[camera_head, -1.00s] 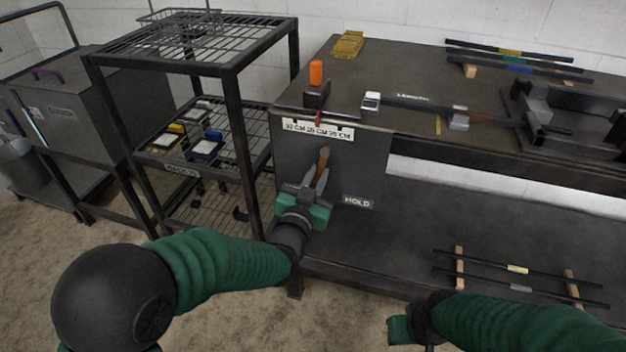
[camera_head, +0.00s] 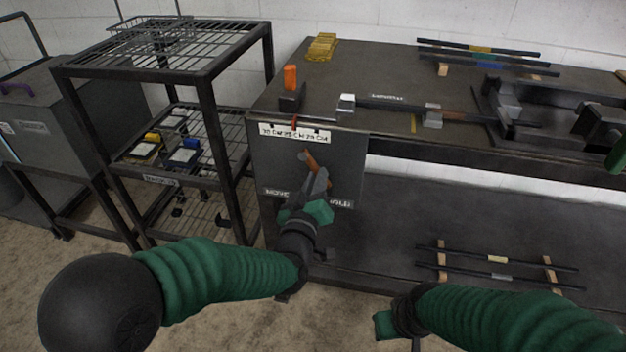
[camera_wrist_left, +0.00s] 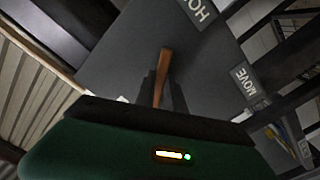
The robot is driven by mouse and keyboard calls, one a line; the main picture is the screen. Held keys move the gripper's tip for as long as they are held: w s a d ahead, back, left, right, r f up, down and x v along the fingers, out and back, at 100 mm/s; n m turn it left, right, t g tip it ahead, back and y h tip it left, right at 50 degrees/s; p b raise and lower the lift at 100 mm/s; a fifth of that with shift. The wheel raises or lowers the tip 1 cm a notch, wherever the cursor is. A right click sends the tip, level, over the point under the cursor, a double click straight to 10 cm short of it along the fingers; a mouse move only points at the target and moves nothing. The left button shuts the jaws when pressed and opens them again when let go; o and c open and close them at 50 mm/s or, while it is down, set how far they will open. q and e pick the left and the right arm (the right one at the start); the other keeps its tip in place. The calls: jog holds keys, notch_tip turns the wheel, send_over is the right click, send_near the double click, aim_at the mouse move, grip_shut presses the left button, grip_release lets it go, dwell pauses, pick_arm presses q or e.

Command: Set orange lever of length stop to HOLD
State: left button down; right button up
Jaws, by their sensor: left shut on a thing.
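The orange-brown lever (camera_head: 310,160) is on the dark grey front panel (camera_head: 345,155) of the bench. Its handle slants from its upper end down and right, toward the HOLD label (camera_head: 334,202) at the panel's lower right. My left gripper (camera_head: 318,180) is shut on the lever's lower part. In the left wrist view the lever (camera_wrist_left: 165,62) stands between the dark fingers (camera_wrist_left: 160,88). My right gripper (camera_head: 385,323) is low in front of the bench, its fingers hidden.
A wire shelf rack (camera_head: 205,100) is close on the left. Rods (camera_head: 500,258) lie on wooden supports at lower right.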

pick_arm(q)
jog(key=shift+r+n, duration=0.15)
jog(key=shift+n, duration=0.15)
jog(key=c, duration=1.4)
grip_release()
